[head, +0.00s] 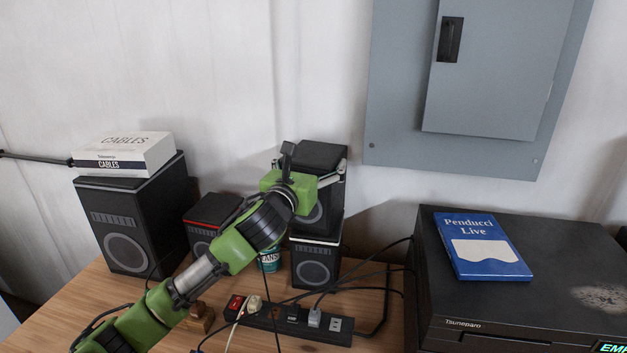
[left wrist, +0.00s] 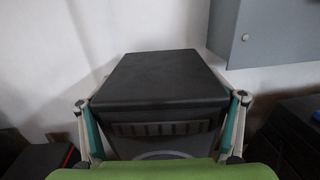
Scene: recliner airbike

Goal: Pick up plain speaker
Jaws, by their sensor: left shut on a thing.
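A plain black speaker (head: 318,156) sits at the upper middle of the head view, above a smaller-looking speaker with a pale top edge (head: 315,263). My left gripper (head: 316,176) is shut on the plain speaker, with one finger on each side of it. In the left wrist view the plain speaker (left wrist: 160,80) fills the middle, its flat top and ribbed front showing between the fingers of the left gripper (left wrist: 162,128). I cannot tell whether it touches the speaker below. My right gripper is not in view.
A power strip (head: 290,320) and loose cables lie in front. A black machine (head: 500,308) bearing a blue book (head: 480,245) stands right. A grey wall cabinet (head: 400,100) hangs behind.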

